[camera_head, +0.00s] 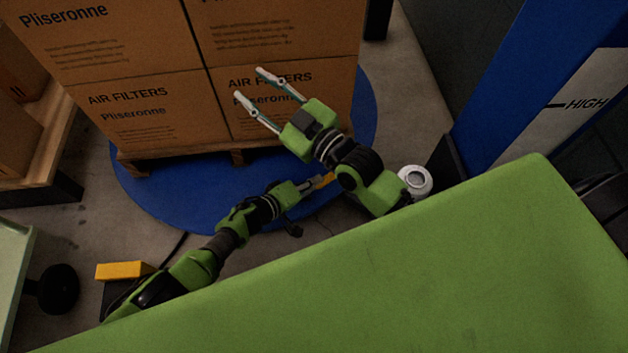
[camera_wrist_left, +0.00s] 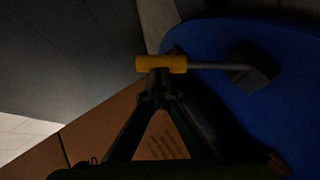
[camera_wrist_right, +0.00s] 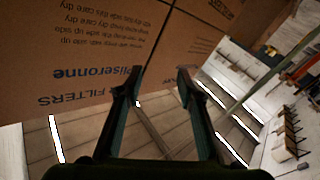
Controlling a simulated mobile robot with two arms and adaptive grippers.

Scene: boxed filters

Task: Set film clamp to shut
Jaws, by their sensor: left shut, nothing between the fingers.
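The film clamp shows in the left wrist view as a yellow handle (camera_wrist_left: 148,64) on a grey rod (camera_wrist_left: 215,66) that runs right to a dark block (camera_wrist_left: 258,70) over the blue disc. In the head view a small yellow part of the handle (camera_head: 327,178) shows between my two arms. My left gripper (camera_head: 318,183) is shut and empty, its tips right at the handle; in the left wrist view the fingertips (camera_wrist_left: 160,76) meet just below it. I cannot tell whether they touch. My right gripper (camera_head: 249,83) is open and empty in front of the boxes.
Stacked filter boxes (camera_head: 150,108) stand on a pallet (camera_head: 185,161) on the blue disc (camera_head: 152,203). A blue column (camera_head: 530,75) marked HIGH rises at the right. A white round part (camera_head: 415,181) lies beside my right arm. A yellow-topped block (camera_head: 123,270) stands at lower left.

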